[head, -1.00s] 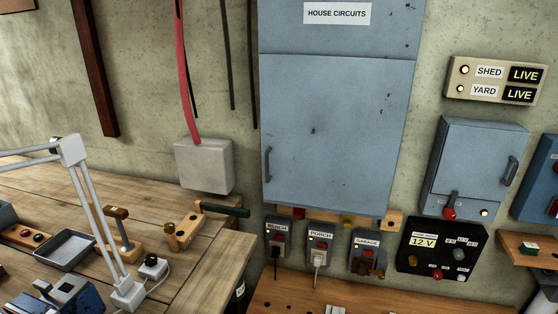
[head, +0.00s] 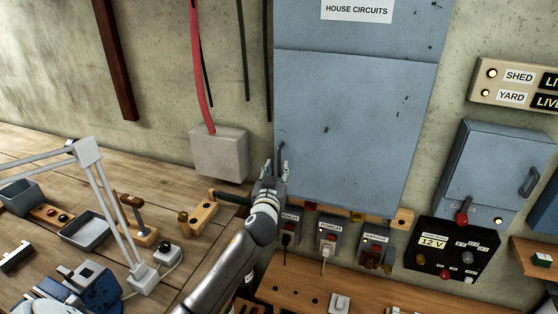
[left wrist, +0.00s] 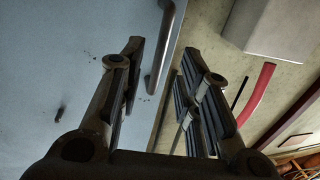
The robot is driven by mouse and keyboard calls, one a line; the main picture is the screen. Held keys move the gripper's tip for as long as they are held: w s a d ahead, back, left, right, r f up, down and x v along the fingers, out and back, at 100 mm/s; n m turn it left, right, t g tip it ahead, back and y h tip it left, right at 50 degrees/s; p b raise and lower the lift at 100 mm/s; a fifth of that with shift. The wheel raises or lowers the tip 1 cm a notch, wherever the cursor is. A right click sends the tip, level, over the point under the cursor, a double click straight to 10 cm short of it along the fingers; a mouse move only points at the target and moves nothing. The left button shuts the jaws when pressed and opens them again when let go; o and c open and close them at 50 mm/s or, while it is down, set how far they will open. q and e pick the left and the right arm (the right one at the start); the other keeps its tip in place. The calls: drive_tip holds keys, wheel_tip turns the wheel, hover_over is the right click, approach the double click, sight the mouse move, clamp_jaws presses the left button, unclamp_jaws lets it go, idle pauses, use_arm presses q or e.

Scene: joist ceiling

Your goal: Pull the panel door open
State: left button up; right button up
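The panel door (head: 350,130) is a large blue-grey metal door below the "HOUSE CIRCUITS" label. It looks closed. My left gripper (head: 276,162) is at the door's lower left edge and covers much of the handle in the head view. In the left wrist view the dark bar handle (left wrist: 165,45) shows against the blue door, between the two open fingers of the left gripper (left wrist: 163,55). The fingers are not closed on it, and I cannot tell how far the handle reaches between them. My right gripper is not in view.
A grey box (head: 219,153) with a red conduit hangs left of the door. A clamp (head: 198,217) and white lamp (head: 88,152) are on the workbench. Switches (head: 331,232) sit below the door; a smaller blue cabinet (head: 497,170) is to the right.

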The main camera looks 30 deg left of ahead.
sight(279, 164)
use_arm(q)
drive_tip(key=x, duration=0.3)
drive_tip(key=shift+w+a+p, duration=0.1)
drive_tip(key=shift+w+p, duration=0.15)
drive_tip(key=shift+p, duration=0.05)
drive_tip(key=shift+w+a, duration=0.25)
drive_tip(key=shift+w, duration=0.3)
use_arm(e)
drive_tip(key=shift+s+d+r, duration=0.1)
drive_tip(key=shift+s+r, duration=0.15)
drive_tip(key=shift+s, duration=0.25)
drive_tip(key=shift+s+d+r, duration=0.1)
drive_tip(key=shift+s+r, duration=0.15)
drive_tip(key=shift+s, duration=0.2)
use_arm(q)
clamp_jaws()
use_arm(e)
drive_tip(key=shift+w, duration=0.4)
